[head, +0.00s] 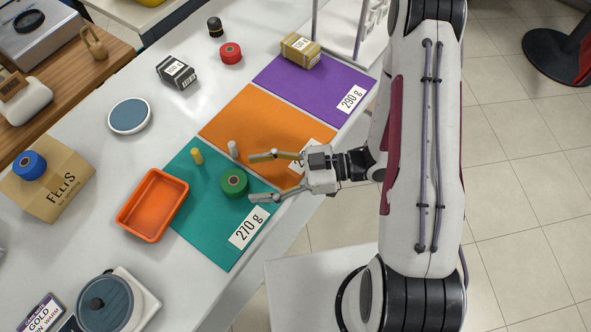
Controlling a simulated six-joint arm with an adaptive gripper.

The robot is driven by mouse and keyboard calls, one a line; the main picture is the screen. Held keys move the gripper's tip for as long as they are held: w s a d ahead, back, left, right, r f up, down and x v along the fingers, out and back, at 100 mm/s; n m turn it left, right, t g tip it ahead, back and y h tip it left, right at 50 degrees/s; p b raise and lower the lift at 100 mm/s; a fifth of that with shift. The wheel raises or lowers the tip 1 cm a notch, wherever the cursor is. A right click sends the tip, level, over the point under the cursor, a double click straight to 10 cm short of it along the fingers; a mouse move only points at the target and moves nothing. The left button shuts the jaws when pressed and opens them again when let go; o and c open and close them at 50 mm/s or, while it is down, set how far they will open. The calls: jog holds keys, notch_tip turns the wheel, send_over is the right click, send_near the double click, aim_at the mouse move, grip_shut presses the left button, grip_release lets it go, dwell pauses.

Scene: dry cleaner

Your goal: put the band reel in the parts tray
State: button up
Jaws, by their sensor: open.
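A green reel (234,184) with an orange-brown centre lies on the teal mat (205,228). Similar reels are a red one (231,54) at the back and a blue one (30,165) on a cardboard box; I cannot tell which is named the band reel. The orange parts tray (153,205) stands left of the green reel, partly beside the teal mat, and looks empty. My gripper (254,178) is open and empty, its fingers pointing left towards the green reel, tips at its right side. I cannot tell its height above the mat.
A yellow peg (197,156) and a pale peg (233,149) stand behind the green reel. Orange (250,115) and purple (310,85) mats lie further back. A round blue-grey dish (129,116) and a scale (105,302) are left. White counter shows between them.

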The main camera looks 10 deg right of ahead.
jog(key=shift+s+d+r, duration=0.15)
jog(key=shift+d+r, duration=0.05)
jog(key=shift+d, duration=1.15)
jog(key=shift+s+d+r, duration=0.15)
jog(key=shift+d+r, duration=0.05)
jog(key=shift+d, duration=1.1)
jog(key=shift+s+d+r, duration=0.15)
jog(key=shift+d+r, duration=0.05)
jog(key=shift+d, duration=1.15)
jog(key=shift+w, duration=0.15)
